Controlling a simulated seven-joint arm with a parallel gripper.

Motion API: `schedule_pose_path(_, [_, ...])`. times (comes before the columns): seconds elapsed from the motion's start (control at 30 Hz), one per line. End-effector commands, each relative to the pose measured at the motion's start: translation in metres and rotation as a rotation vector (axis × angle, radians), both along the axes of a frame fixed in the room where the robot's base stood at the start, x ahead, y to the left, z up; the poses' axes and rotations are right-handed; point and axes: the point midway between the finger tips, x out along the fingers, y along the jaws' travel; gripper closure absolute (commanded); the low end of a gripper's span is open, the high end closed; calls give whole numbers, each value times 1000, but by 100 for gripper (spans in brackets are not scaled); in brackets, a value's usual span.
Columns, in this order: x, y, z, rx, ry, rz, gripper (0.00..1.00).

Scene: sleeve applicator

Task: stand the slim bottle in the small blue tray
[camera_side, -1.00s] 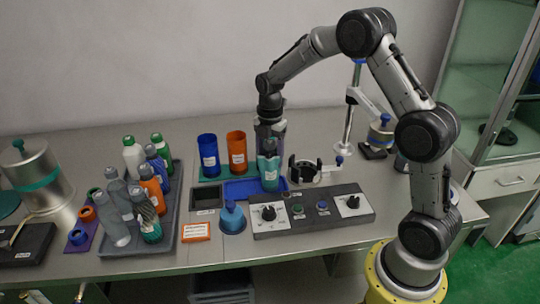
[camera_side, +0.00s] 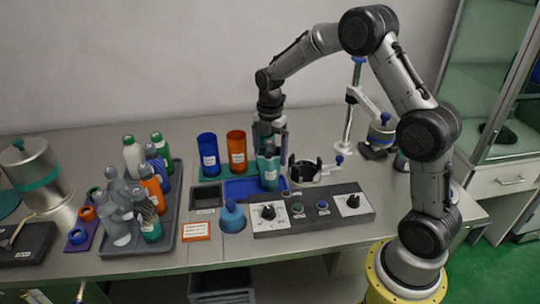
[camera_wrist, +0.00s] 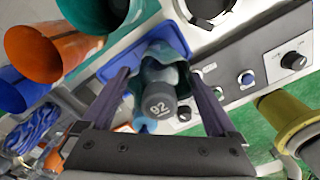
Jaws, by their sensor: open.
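The slim bottle (camera_side: 269,174) is teal with a grey cap. It stands upright in the right part of the small blue tray (camera_side: 238,189). My gripper (camera_side: 269,143) is above and around the bottle's top, with its jaws open. In the wrist view the bottle's grey cap (camera_wrist: 158,101), marked 92, lies between the two spread fingers of my gripper (camera_wrist: 160,92), with space visible on both sides. The blue tray (camera_wrist: 117,62) shows partly behind the bottle, whose base is hidden there.
A blue cup (camera_side: 208,155) and an orange cup (camera_side: 237,152) stand behind the tray. A black ring holder (camera_side: 305,170) is close on the right. A control panel (camera_side: 312,210) and a blue funnel-like piece (camera_side: 232,217) are in front. A grey tray (camera_side: 176,215) of bottles is left.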

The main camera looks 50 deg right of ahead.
Motion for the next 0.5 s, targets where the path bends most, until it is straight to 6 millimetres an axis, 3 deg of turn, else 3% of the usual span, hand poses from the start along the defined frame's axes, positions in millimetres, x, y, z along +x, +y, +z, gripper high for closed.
schedule_pose_path(0.3, [1,0,65,-1,-6,0,6])
schedule_pose_path(0.5, [1,0,97,-1,-5,0,6])
